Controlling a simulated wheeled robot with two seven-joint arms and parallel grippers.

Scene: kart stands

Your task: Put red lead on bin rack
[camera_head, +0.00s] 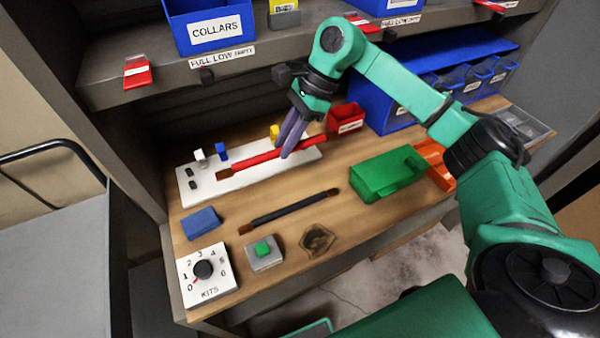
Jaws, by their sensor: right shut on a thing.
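The red lead (262,157), a long thin bar with brown ends, lies along or just above the white board (235,184) at the back of the bench; I cannot tell whether they touch. The right end of the lead is near a small red bin (346,119). The blue bin rack (395,117) stands at the back right of the bench, with several small blue bins in its front, partly behind my right arm. My left gripper is out of view.
A black lead (290,208) lies on the bench front. A shelf with a COLLARS bin (212,30) overhangs the back.

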